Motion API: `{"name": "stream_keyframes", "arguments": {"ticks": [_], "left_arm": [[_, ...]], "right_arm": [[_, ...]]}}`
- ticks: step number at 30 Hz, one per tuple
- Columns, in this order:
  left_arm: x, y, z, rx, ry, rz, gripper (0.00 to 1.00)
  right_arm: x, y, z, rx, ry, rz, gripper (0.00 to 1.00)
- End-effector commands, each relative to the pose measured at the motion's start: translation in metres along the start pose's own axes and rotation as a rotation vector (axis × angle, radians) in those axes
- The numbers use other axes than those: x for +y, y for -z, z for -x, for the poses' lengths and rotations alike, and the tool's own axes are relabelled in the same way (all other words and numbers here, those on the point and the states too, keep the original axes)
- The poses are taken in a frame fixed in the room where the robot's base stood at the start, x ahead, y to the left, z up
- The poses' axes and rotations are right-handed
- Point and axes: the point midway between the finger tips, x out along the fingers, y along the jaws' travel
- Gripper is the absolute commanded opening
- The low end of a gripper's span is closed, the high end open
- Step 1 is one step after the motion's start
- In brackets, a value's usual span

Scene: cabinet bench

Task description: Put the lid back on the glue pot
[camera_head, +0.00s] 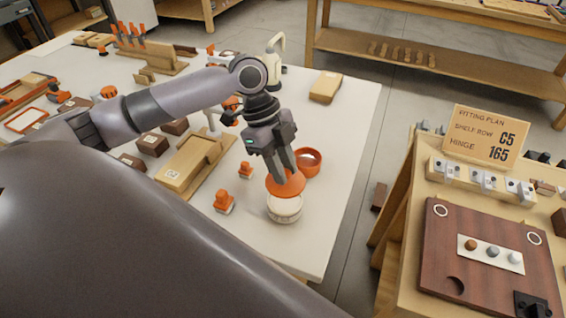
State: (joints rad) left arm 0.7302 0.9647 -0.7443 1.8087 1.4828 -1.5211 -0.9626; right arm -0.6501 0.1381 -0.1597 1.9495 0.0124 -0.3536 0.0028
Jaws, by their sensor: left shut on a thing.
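The glue pot (285,210) is a pale, squat round pot near the front right corner of the white bench. The lid (288,186) is an orange disc directly above the pot's mouth, overlapping its far rim in the camera_head view. It looks a little tilted. I cannot tell whether it touches the rim. My left gripper (283,172) points down and is shut on the lid from above. The fingers hide part of the lid, and the lid hides most of the pot's opening. My right gripper is not in view.
An orange bowl (309,160) stands just behind the pot. Small orange-handled stamps (225,203) and a wooden tray (196,163) lie to the left. The white bench (345,125) is clear to the right, up to its edge. A separate wooden bench holds a dark board (480,275).

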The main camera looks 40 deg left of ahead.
Motion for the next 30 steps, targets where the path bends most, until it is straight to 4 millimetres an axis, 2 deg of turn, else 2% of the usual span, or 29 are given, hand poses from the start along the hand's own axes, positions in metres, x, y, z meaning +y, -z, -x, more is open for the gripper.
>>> {"name": "stream_keyframes", "arguments": {"ticks": [1,12,21,30], "left_arm": [[0.000,-0.003,-0.007,-0.001,0.000,0.000,0.00],[0.000,-0.014,-0.033,-0.001,0.000,0.000,0.00],[0.000,-0.020,-0.048,0.000,-0.001,0.002,0.00],[0.000,-0.021,-0.049,0.000,0.000,0.002,0.00]], "right_arm": [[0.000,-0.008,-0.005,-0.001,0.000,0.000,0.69],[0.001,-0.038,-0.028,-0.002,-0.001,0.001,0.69],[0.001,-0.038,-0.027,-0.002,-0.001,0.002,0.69],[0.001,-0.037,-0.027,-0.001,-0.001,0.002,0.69]]}}
